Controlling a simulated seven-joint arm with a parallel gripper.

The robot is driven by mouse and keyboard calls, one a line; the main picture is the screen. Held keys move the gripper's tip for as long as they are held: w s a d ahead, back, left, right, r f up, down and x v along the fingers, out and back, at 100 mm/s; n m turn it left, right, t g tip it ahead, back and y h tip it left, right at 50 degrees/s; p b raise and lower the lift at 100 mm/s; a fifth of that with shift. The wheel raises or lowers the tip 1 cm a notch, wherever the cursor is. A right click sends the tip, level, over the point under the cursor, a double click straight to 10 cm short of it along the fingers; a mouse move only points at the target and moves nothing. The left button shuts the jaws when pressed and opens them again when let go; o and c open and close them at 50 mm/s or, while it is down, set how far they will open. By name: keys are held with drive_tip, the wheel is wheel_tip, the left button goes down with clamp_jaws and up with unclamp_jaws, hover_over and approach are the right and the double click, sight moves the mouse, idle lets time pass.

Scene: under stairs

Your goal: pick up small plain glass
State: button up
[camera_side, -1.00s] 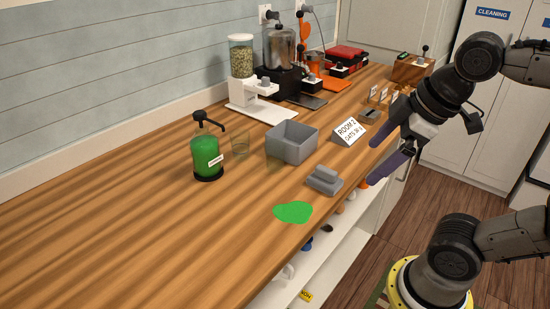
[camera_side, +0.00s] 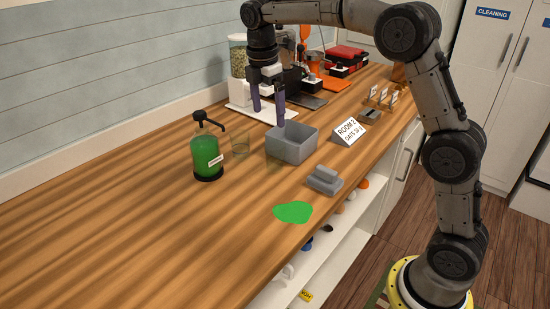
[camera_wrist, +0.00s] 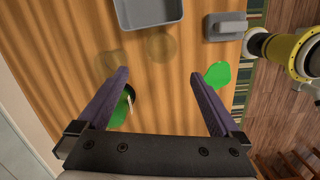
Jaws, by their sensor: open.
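Two clear glasses stand on the wooden counter. One glass (camera_side: 240,146) is just right of the green pump bottle; it shows in the wrist view (camera_wrist: 107,61) as a faint round outline. The other glass (camera_side: 273,162), very faint, is by the near-left side of the grey bin; it also shows in the wrist view (camera_wrist: 160,46). I cannot tell which is the small plain one. My gripper (camera_side: 268,112) is open and empty, pointing down above the counter near the bin. In the wrist view its fingers (camera_wrist: 159,74) are spread, with the glasses beyond the tips.
The green pump bottle (camera_side: 206,157) stands left of the glasses. The grey bin (camera_side: 293,150), a grey lidded block (camera_side: 324,180) and a sign (camera_side: 349,131) are to the right. A green patch (camera_side: 292,212) lies near the front edge. The counter's left part is clear.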

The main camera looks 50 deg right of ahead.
sight(276, 156)
drive_tip(key=f, duration=0.3)
drive_tip(key=d+f, duration=0.1)
drive_tip(key=f, duration=0.6)
drive_tip(key=shift+d+f, duration=0.15)
drive_tip(key=shift+f, duration=0.05)
drive_tip(key=f, duration=0.2)
drive_tip(key=d+f, duration=0.1)
drive_tip(key=f, duration=0.1)
drive_tip(key=shift+s+d, duration=0.15)
drive_tip(key=shift+d, duration=0.05)
drive_tip(key=shift+f, duration=0.5)
drive_tip(key=shift+r, duration=0.1)
drive_tip(key=c, duration=1.6)
